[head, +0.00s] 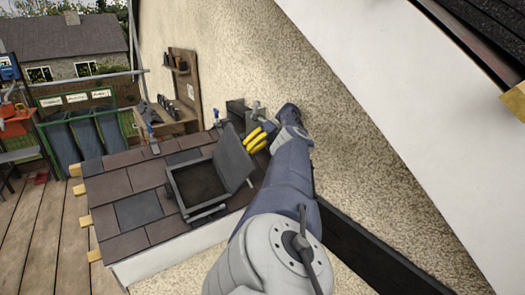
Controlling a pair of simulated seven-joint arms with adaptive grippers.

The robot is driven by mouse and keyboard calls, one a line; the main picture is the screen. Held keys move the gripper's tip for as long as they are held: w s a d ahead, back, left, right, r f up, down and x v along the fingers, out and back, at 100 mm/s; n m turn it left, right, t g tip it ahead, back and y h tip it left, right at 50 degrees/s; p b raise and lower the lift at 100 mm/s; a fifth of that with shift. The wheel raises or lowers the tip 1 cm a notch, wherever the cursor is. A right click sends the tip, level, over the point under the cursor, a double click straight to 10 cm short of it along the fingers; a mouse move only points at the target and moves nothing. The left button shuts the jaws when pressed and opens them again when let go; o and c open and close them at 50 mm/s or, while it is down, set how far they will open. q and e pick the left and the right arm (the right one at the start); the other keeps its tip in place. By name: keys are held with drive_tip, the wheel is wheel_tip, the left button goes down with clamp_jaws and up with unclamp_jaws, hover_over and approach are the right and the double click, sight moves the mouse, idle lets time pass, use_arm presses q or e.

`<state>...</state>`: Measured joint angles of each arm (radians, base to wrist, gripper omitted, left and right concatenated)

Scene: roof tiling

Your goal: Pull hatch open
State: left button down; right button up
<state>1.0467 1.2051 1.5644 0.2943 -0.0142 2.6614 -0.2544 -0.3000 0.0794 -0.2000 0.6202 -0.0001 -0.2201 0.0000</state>
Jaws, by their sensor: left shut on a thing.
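The roof hatch (198,184) is a dark square frame set in the small tiled roof, with a dark opening inside. Its grey lid (232,160) stands raised at the right side of the frame, tilted steeply, so the opening is exposed. My left gripper (250,140), with yellow fingers, is at the upper right edge of the lid and is shut on it. The exact contact is small and partly hidden. My right gripper is not in view.
Brown and grey tiles (127,175) surround the hatch. A rough plaster wall (350,130) rises close on the right. A wooden rack (183,85) with tools stands behind the roof. Wooden decking (45,245) lies open at the left.

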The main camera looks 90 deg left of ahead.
sight(237, 136)
use_arm(q)
drive_tip(key=shift+s+r, duration=0.1)
drive_tip(key=c, duration=1.5)
unclamp_jaws()
drive_tip(key=shift+o, duration=0.2)
drive_tip(key=shift+r, duration=5)
